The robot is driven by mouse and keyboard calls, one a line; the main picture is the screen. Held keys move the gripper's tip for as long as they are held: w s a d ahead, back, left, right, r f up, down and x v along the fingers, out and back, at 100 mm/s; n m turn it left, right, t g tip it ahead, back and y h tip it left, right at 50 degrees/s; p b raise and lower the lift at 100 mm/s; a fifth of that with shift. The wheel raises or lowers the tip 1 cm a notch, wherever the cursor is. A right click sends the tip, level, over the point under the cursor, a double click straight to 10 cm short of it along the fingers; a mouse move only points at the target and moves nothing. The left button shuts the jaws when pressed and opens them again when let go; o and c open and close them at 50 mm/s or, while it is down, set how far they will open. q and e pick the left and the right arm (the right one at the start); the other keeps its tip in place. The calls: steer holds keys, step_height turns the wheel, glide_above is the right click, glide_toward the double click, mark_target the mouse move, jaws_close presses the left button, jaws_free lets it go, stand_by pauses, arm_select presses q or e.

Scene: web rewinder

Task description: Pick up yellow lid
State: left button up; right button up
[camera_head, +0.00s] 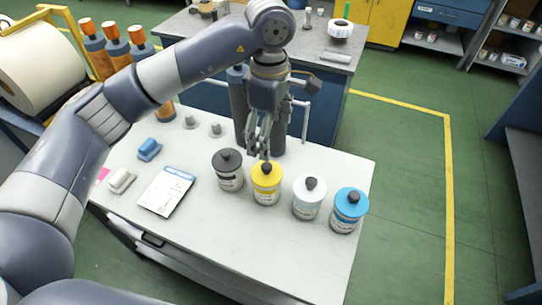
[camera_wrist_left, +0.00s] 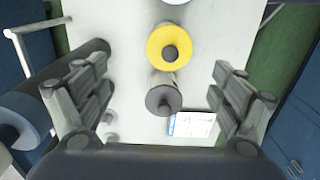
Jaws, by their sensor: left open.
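The yellow lid (camera_head: 267,171) with its dark knob sits on a white jar (camera_head: 266,195) on the white table. It is second from the left in a row of jars. In the left wrist view the yellow lid (camera_wrist_left: 168,47) lies beyond the grey-lidded jar (camera_wrist_left: 163,96), about midway between the fingers but farther out. My left gripper (camera_head: 262,148) is open and empty, above and just behind the yellow lid in the head view. Its fingers also show spread apart in the left wrist view (camera_wrist_left: 162,97). My right gripper is not in view.
A black-lidded jar (camera_head: 228,158) stands left of the yellow one; a white-lidded jar (camera_head: 308,188) and a blue-lidded jar (camera_head: 350,203) stand right. A label card (camera_head: 166,191) and blue block (camera_head: 149,149) lie left. The table's front is clear.

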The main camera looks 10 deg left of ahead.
mark_target(266, 167)
arm_select(q)
steer(key=shift+s+f+p, duration=0.2)
steer(key=shift+f, duration=0.35)
steer(key=shift+s+f+p, duration=0.15)
steer(key=shift+f+p, duration=0.05)
steer(key=shift+f, duration=0.35)
steer(key=shift+s+f+p, duration=0.25)
steer(key=shift+f+p, duration=0.05)
steer(key=shift+f, duration=0.95)
steer(key=shift+a+f, duration=0.1)
steer(key=shift+f, duration=0.2)
steer(key=f+p, duration=0.2)
steer(key=f, duration=0.2)
steer(key=shift+s+a+p, duration=0.2)
steer(key=shift+s+p, duration=0.05)
steer(key=shift+p, duration=0.15)
steer(key=shift+f, duration=0.45)
steer(key=shift+c, duration=0.5)
steer(key=c, duration=0.9)
steer(key=shift+s, duration=0.1)
steer(key=shift+c, duration=0.8)
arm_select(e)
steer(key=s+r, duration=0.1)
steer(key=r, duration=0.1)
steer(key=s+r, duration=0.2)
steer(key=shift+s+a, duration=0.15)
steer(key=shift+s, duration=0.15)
